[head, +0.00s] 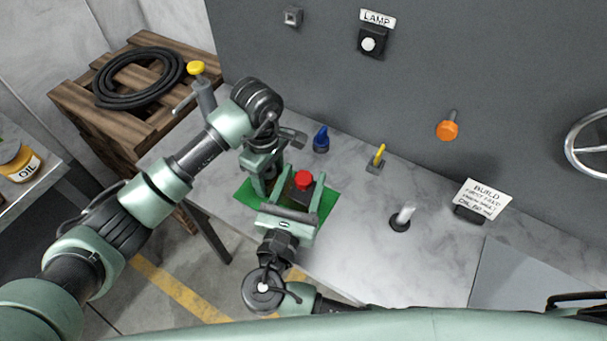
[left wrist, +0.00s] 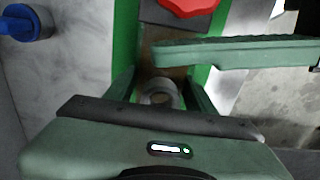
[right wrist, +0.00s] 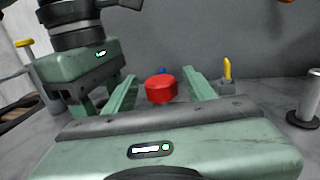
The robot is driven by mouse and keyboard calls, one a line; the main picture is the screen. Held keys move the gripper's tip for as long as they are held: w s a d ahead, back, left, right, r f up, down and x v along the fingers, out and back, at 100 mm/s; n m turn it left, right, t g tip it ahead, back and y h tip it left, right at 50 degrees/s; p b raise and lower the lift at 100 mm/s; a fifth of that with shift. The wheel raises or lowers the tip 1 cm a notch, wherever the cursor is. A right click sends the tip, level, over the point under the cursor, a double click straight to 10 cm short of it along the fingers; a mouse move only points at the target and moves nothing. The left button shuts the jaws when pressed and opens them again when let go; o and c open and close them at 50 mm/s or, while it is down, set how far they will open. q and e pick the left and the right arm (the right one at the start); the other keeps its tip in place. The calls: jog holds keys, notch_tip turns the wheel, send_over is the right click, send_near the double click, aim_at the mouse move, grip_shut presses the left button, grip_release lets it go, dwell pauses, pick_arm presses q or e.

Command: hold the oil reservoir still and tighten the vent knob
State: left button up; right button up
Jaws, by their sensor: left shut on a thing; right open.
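The oil reservoir (head: 317,190) is a small dark body on a green mat (head: 243,194), with the red vent knob (head: 303,180) on top. My left gripper (head: 272,184) is shut on the reservoir from its left side. The reservoir's brownish body also shows between the left fingers in the left wrist view (left wrist: 158,60). My right gripper (head: 292,198) is open. In the right wrist view its fingers stand either side of the red knob (right wrist: 160,90), apart from it. The arms hide much of the reservoir.
The panel carries a lamp button (head: 369,43), an orange knob (head: 447,131) and a handwheel (head: 590,145). A crate with a hose (head: 133,80) stands left.

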jog(key=v, duration=1.1)
pick_arm(q)
jog(key=o, duration=1.7)
jog(key=shift+r, duration=0.1)
